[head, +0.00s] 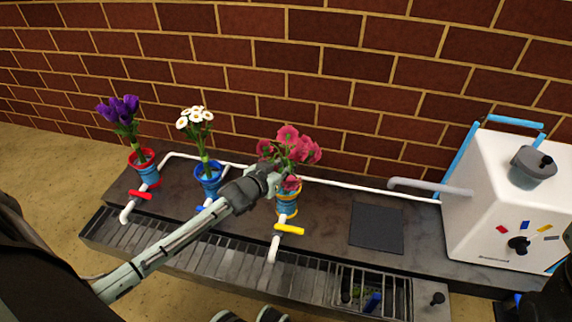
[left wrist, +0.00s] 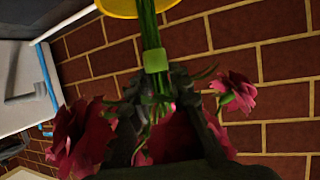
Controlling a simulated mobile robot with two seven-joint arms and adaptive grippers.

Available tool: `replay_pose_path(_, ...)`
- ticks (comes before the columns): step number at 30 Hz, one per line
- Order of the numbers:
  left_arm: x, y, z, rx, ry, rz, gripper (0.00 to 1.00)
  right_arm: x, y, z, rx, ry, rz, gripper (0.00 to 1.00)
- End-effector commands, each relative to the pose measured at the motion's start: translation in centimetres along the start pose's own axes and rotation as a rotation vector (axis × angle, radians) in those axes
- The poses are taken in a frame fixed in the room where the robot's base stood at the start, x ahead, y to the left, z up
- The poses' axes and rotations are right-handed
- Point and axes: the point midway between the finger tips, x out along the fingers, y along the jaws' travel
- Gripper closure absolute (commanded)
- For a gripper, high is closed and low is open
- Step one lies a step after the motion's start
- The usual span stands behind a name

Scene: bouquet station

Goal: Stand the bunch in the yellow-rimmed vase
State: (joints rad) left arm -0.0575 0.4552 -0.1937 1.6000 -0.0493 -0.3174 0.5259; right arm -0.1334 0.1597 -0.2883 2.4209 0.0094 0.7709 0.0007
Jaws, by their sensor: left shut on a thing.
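The bunch (head: 290,148) has pinkish-red flowers and stands roughly upright over the yellow-rimmed vase (head: 287,204). My left gripper (head: 274,180) is shut on the bunch just above the vase. In the left wrist view the bunch's green stems (left wrist: 148,22), tied with a light green band (left wrist: 155,60), run to the vase's yellow rim (left wrist: 119,8). The stem tips are out of sight, so I cannot tell how deep they reach. My right gripper is not in view.
A red-rimmed vase (head: 145,170) with purple flowers and a blue-rimmed vase (head: 208,178) with white flowers stand to the left. White pipes with coloured taps run by them. A dark mat (head: 376,228) and a white machine (head: 505,215) are to the right. A slatted grate lines the front.

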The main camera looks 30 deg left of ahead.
Motion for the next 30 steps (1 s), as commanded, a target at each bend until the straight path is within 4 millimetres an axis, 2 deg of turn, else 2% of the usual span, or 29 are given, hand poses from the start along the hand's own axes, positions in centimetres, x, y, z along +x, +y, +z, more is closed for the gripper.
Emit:
replay_pose_path(22, 0.26, -0.01, 0.45, 0.0, 0.003, 0.0, 1.0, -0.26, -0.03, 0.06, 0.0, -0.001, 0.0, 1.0)
replay_pose_path(23, 0.26, -0.01, 0.45, 0.0, 0.003, 0.0, 0.78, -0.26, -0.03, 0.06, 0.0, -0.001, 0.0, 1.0)
replay_pose_path(28, 0.26, -0.01, 0.49, 0.0, 0.002, 0.0, 0.57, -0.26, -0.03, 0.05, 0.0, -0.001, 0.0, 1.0)
replay_pose_path(30, 0.25, 0.0, 0.52, 0.0, 0.002, 0.0, 0.57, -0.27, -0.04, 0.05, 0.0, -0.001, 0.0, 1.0)
